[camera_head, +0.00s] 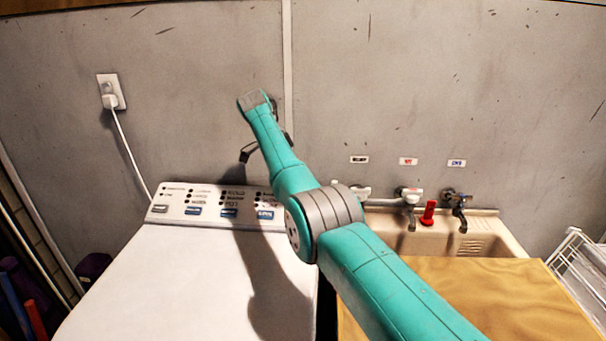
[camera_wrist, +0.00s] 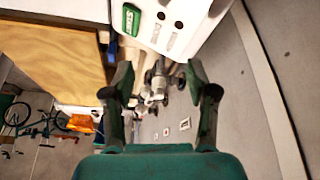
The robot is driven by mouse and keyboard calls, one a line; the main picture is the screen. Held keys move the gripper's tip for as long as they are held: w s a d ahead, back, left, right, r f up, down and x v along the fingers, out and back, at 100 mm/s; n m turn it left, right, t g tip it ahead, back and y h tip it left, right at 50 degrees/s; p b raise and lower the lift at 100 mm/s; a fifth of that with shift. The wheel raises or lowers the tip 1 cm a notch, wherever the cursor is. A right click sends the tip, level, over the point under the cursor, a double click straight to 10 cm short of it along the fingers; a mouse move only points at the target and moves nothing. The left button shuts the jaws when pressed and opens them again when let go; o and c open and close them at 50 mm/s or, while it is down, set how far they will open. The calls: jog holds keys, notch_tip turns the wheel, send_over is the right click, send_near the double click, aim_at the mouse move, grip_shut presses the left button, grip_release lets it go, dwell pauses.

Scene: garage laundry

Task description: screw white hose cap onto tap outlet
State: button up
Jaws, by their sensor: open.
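A row of taps stands on the wall above the beige sink in the head view. The middle tap (camera_head: 410,196) has a white handle, and the right tap (camera_head: 460,208) has a dark one. A white part (camera_head: 360,190) at the left of the row is partly hidden by my arm. I cannot tell which piece is the white hose cap. In the wrist view, a grey metal tap (camera_wrist: 157,82) with a pale part shows between and beyond the fingers of my gripper (camera_wrist: 160,82). My gripper is open with nothing held. In the head view it is mostly hidden behind my arm.
A white washing machine (camera_head: 180,285) with a control panel (camera_head: 210,203) stands at left. The sink (camera_head: 510,238) is behind a wooden top (camera_head: 520,290). A red object (camera_head: 429,213) sits between two taps. A white rack (camera_head: 580,265) stands at right. A plugged-in cord (camera_head: 130,160) runs down the wall.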

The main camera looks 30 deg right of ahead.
aim_at(335, 181)
jog(key=shift+a, duration=0.25)
jog(key=shift+s+d, duration=0.8)
jog(key=shift+d, duration=1.4)
jog(key=shift+s+d, duration=0.75)
jog(key=shift+d, duration=1.5)
jog(key=shift+s+d, duration=0.8)
jog(key=shift+d, duration=1.4)
jog(key=o, duration=0.3)
jog(key=shift+f, duration=0.1)
